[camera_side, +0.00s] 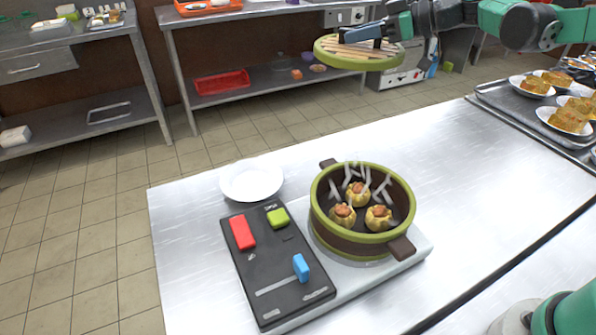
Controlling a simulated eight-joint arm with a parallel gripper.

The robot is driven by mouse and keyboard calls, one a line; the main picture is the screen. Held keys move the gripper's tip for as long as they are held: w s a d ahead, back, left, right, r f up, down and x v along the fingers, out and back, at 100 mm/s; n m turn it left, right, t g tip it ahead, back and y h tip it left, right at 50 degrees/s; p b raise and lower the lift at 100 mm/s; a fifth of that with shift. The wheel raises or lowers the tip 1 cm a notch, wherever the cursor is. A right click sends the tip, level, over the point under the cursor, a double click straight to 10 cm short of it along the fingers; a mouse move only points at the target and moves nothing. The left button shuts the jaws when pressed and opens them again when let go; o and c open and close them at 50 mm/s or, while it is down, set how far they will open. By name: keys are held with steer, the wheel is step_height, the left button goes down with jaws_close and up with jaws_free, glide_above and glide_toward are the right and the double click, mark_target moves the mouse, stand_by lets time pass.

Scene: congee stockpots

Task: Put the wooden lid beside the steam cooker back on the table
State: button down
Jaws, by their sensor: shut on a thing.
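The wooden lid (335,53) is a round slatted disc with a green rim. It is held in the air at the top of the side view, above and behind the steam cooker. My gripper (376,42) reaches in from the right and is shut on the lid; its fingertips are partly hidden at the lid's top. The steam cooker (349,241) is an open brown pot with a green rim and two brown handles. It stands on the table (460,185) on a pale base, with three dumplings and white steam-like streaks inside.
A black control panel (265,285) with red, green and blue parts lies left of the cooker. A white plate (251,181) is behind the panel. Metal trays (484,104) with plates of food stand at the right. The table between cooker and trays is clear.

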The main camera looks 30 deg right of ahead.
steer(key=shift+w+f+n+y, duration=0.3)
steer(key=shift+w+f, duration=0.05)
steer(key=shift+f, duration=0.2)
step_height(320, 180, down, 20)
steer(key=shift+r, duration=0.15)
steer(key=shift+f, duration=0.45)
steer(key=shift+f, duration=0.15)
steer(key=c, duration=0.8)
jaws_free()
